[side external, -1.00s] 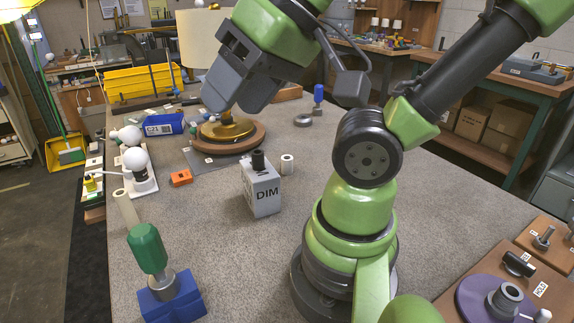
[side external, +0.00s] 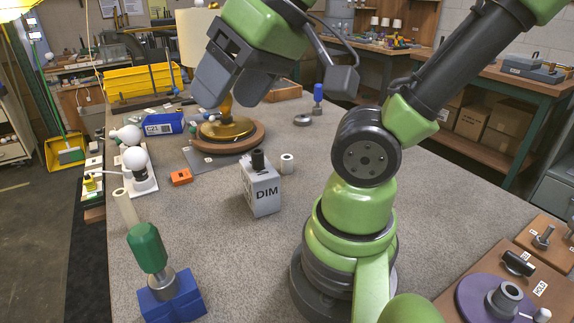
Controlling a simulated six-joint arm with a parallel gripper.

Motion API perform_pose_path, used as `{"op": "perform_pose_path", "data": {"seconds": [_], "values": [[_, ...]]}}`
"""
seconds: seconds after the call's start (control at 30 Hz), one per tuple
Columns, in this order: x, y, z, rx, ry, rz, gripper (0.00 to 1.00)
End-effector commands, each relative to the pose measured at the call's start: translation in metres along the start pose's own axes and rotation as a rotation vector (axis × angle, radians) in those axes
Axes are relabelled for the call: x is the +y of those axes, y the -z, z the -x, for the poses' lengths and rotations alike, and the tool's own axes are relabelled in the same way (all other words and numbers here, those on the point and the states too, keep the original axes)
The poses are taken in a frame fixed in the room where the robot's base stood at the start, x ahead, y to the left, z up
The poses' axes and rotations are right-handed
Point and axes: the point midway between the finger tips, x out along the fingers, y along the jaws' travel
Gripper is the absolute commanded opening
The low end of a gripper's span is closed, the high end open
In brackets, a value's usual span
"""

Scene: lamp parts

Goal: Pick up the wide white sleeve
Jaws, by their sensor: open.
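A short white sleeve (side external: 287,163) stands upright behind and to the right of the grey DIM block (side external: 262,190), with a dark hole in its top. A longer cream-white tube (side external: 127,207) is at the left edge of the table, behind the green-handled tool. I cannot tell for certain which is the wide sleeve. My gripper (side external: 232,90) is open and empty, high over the brass lamp base (side external: 226,129), apart from both sleeves. Its fingers hide part of the area behind the base.
The lamp base rests on a round wooden disc (side external: 228,144). A black cylinder (side external: 258,159) is on top of the DIM block. An orange block (side external: 181,177), blue bin (side external: 164,123) and green-handled tool (side external: 147,248) in a blue block are left.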

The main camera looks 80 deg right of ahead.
Motion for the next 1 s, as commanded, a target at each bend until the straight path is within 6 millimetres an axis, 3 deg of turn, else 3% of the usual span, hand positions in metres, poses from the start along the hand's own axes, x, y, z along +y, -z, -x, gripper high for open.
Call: {"op": "perform_pose_path", "data": {"seconds": [0.17, 0.27, 0.4, 0.5, 0.67, 0.8, 0.9, 1.0], "values": [[0.030, 0.048, -0.020, -0.068, -0.133, 0.166, 0.64], [0.061, 0.076, -0.037, -0.137, -0.199, 0.290, 0.64], [0.120, 0.104, -0.061, -0.257, -0.249, 0.456, 0.64], [0.171, 0.112, -0.079, -0.351, -0.254, 0.570, 0.64], [0.260, 0.101, -0.106, -0.498, -0.204, 0.739, 0.64], [0.326, 0.072, -0.123, -0.591, -0.126, 0.862, 0.64], [0.357, 0.051, -0.132, -0.629, -0.074, 0.926, 0.64], [0.374, 0.037, -0.137, -0.647, -0.040, 0.968, 0.64]]}}
